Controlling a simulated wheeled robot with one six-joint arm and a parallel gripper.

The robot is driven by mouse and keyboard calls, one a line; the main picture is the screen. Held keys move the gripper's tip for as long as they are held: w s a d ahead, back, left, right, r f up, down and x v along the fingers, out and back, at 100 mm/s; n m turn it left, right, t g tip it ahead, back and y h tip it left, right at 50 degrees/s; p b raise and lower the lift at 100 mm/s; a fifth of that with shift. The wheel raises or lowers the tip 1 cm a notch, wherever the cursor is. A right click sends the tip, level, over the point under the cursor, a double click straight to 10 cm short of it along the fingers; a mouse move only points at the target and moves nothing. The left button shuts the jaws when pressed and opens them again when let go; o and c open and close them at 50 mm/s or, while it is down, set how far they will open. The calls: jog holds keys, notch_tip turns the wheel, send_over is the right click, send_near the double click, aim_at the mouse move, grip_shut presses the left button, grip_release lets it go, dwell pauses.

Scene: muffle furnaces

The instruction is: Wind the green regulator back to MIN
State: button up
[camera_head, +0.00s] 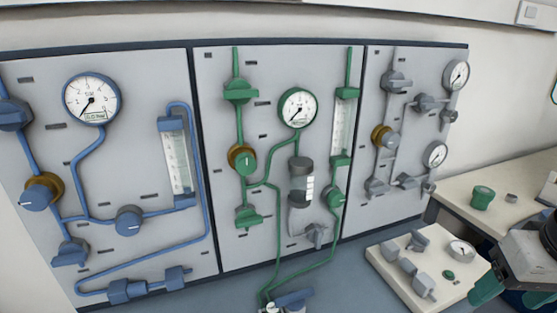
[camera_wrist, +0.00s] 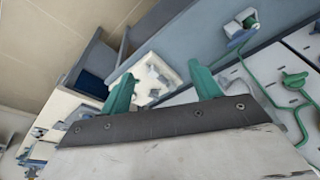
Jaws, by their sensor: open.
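The green regulator (camera_head: 242,158) is a round green knob with a brass-coloured collar, on the green pipe of the middle wall panel (camera_head: 215,245) in the head view. The dial above right of it, a green-rimmed gauge (camera_head: 298,107), has its needle pointing down and left. My gripper (camera_head: 512,296) is at the lower right of the head view, well right of the regulator and apart from it. In the wrist view my gripper (camera_wrist: 163,86) shows its two green fingers spread, with nothing held between them. The knob's MIN marking is too small to read.
A blue-piped panel (camera_head: 110,265) is left of the middle panel; a grey-piped panel (camera_head: 385,60) is right. A pale board (camera_head: 390,270) with loose fittings lies on the bench near my gripper. Green pipes run down to a fitting (camera_head: 290,300) on the blue-grey bench.

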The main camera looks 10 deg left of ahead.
jog(key=w+a+n+t+y, duration=0.2)
jog(key=w+a+t, duration=0.1)
jog(key=w+a, duration=0.55)
jog(key=t+y, duration=0.7)
jog(key=t, duration=0.3)
send_near(247, 166)
jog(key=x, duration=0.3)
jog(key=shift+n, duration=0.4)
jog(key=x, duration=0.7)
jog(key=shift+w+a, duration=0.2)
jog(key=shift+w, duration=0.05)
jog(key=c, duration=1)
